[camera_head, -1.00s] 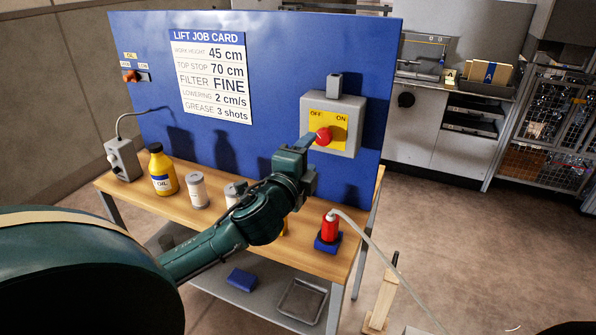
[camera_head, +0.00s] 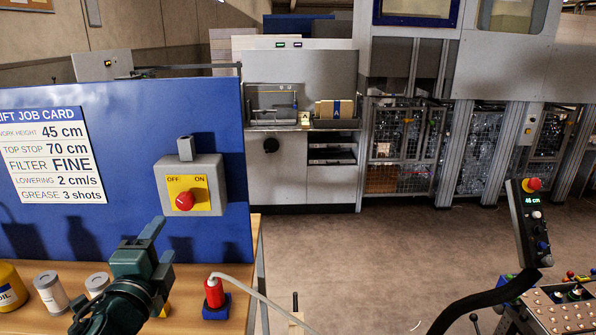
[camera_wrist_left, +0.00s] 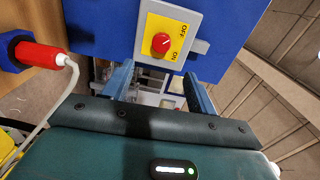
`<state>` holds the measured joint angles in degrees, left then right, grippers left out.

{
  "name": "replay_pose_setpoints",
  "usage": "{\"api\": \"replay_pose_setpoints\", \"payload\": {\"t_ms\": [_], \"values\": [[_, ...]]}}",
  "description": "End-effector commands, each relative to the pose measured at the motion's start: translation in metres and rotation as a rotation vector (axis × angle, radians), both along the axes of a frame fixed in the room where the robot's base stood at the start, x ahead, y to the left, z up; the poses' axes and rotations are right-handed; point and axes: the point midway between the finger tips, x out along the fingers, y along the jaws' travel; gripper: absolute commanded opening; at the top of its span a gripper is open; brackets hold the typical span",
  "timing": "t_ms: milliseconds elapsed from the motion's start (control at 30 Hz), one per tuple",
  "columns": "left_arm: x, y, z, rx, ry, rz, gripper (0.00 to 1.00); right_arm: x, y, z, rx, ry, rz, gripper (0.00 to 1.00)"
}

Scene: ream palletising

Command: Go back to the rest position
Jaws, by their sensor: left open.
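My left gripper (camera_head: 152,238) is dark green with blue fingers. It is raised in front of the blue panel (camera_head: 130,120), below and left of the switch box in the picture. In the left wrist view its two blue fingers stand apart with nothing between them (camera_wrist_left: 160,88). The grey switch box (camera_head: 215,170) has a yellow OFF/ON plate and a red knob (camera_head: 184,201). In the left wrist view the knob (camera_wrist_left: 161,43) lies beyond the fingers, apart from them. My right gripper is not in view.
Below stands a wooden bench (camera_head: 180,315) with an oil bottle (camera_head: 10,288), pale cans (camera_head: 50,292) and a red corded tool (camera_head: 214,292) in a blue holder. A control console (camera_head: 570,312) with a display post (camera_head: 533,225) is at right. The floor (camera_head: 380,255) between is largely clear.

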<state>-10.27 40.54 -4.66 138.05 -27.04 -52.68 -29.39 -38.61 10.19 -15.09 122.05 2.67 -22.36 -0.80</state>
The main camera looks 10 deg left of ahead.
Motion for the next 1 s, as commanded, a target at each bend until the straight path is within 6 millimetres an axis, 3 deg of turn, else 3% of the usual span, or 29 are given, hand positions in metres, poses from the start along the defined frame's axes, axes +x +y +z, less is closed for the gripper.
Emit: {"api": "replay_pose_setpoints", "payload": {"t_ms": [133,267,400,500,700,1000], "values": [[-0.003,-0.013,-0.042,-0.15,0.09,-0.039,0.58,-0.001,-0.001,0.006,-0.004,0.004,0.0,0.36],[-0.022,-0.048,-0.118,-0.463,0.24,-0.087,0.58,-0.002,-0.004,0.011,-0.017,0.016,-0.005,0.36],[-0.066,-0.099,-0.193,-0.875,0.389,-0.081,0.58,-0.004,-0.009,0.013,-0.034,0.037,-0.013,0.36],[-0.099,-0.134,-0.229,-1.142,0.457,-0.038,0.58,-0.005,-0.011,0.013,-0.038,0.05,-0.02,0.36],[-0.142,-0.175,-0.26,-1.462,0.507,0.048,0.58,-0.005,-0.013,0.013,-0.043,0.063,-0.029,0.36],[-0.147,-0.181,-0.264,-1.507,0.511,0.06,0.58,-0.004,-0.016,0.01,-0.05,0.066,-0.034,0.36]]}}
